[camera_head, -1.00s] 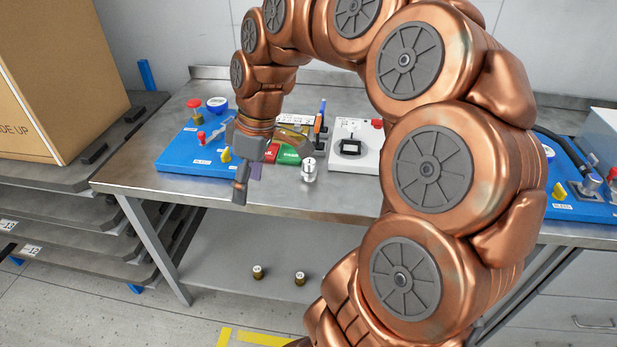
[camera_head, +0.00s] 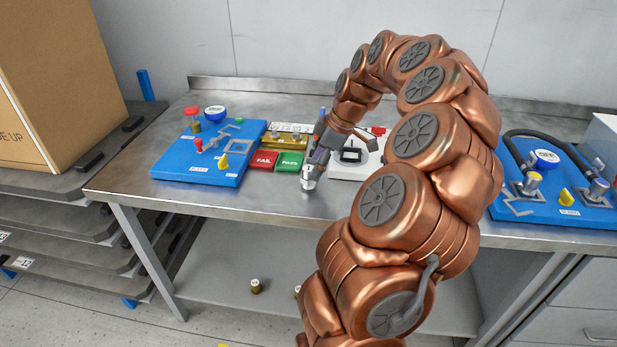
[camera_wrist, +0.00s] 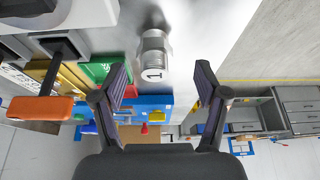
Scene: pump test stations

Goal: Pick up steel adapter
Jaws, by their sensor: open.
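The steel adapter (camera_head: 308,186) is a small silver fitting standing near the front edge of the steel table. In the wrist view the adapter (camera_wrist: 154,55) shows a hex body and a mark on its pale end. My gripper (camera_head: 314,166) is right at the adapter and partly overlaps it in the head view. In the wrist view my gripper (camera_wrist: 160,76) is open, one finger on each side of the adapter's line, with clear gaps. The adapter appears just beyond the fingertips, and no contact shows.
Green (camera_head: 289,161) and red (camera_head: 263,161) pads lie left of the adapter. A blue station board (camera_head: 200,172) is further left, a white fixture (camera_head: 345,170) close on the right. Small brass fittings (camera_head: 255,286) stand on the lower shelf. The table front (camera_head: 250,200) is clear.

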